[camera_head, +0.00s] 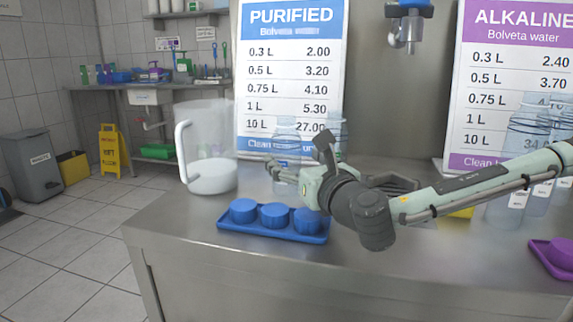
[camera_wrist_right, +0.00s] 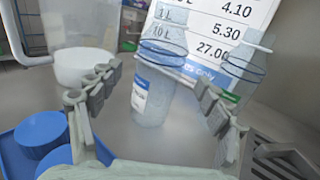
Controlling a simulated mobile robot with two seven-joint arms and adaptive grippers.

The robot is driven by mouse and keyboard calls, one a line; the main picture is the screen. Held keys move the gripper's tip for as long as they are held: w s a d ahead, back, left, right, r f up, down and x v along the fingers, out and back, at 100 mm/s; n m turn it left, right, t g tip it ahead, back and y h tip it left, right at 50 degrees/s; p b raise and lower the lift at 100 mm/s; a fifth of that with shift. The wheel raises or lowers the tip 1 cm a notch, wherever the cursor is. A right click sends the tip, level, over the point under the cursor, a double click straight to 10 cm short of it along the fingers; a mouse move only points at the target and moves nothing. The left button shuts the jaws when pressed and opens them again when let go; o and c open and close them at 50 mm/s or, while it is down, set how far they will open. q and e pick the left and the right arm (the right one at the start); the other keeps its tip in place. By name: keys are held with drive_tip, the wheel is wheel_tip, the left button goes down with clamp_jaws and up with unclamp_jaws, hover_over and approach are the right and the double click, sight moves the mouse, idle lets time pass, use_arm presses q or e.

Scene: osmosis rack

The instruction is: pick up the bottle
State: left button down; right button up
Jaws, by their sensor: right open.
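A clear bottle (camera_head: 287,150) with blue rings stands on the steel counter, in front of the PURIFIED price board. In the right wrist view the bottle (camera_wrist_right: 155,85) stands upright between the fingers, a little beyond their tips, with a white label on its side. A second clear bottle (camera_wrist_right: 243,65) stands to its right; in the head view it (camera_head: 337,128) is partly hidden behind my right gripper. My right gripper (camera_head: 283,168) is open and empty in the head view, close to the first bottle. Its spread fingers (camera_wrist_right: 150,90) frame that bottle. My left gripper is not visible.
A blue tray (camera_head: 270,234) with blue caps lies at the counter's front. A large clear jug (camera_head: 208,150) stands left of the bottle. A dark drain grate (camera_head: 393,184) lies to the right. More bottles (camera_head: 505,185) and a purple tray (camera_head: 552,256) are at the far right.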

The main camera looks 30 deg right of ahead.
sight(286, 151)
drive_tip(key=x, duration=0.4)
drive_tip(key=shift+w, duration=0.35)
drive_tip(key=c, duration=1)
drive_tip(key=shift+o, duration=0.2)
drive_tip(key=shift+r, duration=0.1)
